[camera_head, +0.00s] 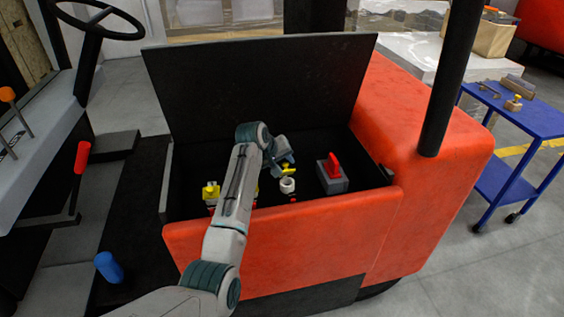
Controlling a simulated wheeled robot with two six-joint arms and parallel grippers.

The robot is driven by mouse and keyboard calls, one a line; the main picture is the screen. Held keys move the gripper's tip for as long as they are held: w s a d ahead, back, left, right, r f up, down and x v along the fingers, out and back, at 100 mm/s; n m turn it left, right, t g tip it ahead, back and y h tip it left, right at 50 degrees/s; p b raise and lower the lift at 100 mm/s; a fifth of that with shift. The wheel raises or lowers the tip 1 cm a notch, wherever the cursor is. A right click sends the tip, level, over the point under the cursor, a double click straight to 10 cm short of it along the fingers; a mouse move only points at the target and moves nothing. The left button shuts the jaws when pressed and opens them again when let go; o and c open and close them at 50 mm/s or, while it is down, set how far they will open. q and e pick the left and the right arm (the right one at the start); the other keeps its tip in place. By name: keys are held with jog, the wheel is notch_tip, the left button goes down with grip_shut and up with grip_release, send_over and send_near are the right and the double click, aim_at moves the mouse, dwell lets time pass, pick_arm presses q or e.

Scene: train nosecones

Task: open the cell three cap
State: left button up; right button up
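My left arm reaches over the front wall of an open compartment in a red vehicle. My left gripper (282,160) is inside, small and partly hidden by its own wrist. A yellow cap (287,169) shows at the fingertips, just above and behind a short white cylindrical neck (287,186). I cannot tell whether the fingers grip this cap or whether it is hinged to the neck. Another yellow cap (210,190) stands left of my forearm. A further bit of yellow and red beside it is mostly hidden by my arm. My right gripper is out of view.
A grey block with a red handle (333,163) stands right of the neck. The raised black lid (262,85) closes off the back. The red front wall (320,235) and a black post (450,80) bound the space. A blue cart (530,115) stands at right.

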pick_arm(q)
grip_shut()
jog(key=shift+w+a+r+g+p, duration=0.1)
jog(key=shift+w+r+g+p, duration=0.25)
jog(key=shift+p, duration=0.75)
jog(key=shift+w+a+g+p, duration=0.1)
jog(key=shift+w+g+p, duration=0.05)
jog(key=shift+g+p, duration=0.2)
jog(key=shift+w+a+f+n+g+h, duration=0.1)
jog(key=shift+w+f+n+g+h, duration=0.2)
jog(key=shift+g, duration=0.25)
jog(key=shift+w+a+f+n+g+h, duration=0.1)
jog(key=shift+w+n+g+h, duration=0.1)
jog(key=shift+w+g+h, duration=0.25)
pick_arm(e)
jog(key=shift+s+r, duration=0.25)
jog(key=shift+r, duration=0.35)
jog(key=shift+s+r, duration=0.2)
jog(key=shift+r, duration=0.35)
pick_arm(q)
jog(key=shift+y, duration=0.25)
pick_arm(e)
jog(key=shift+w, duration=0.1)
pick_arm(q)
jog(key=shift+o, duration=1.1)
grip_release()
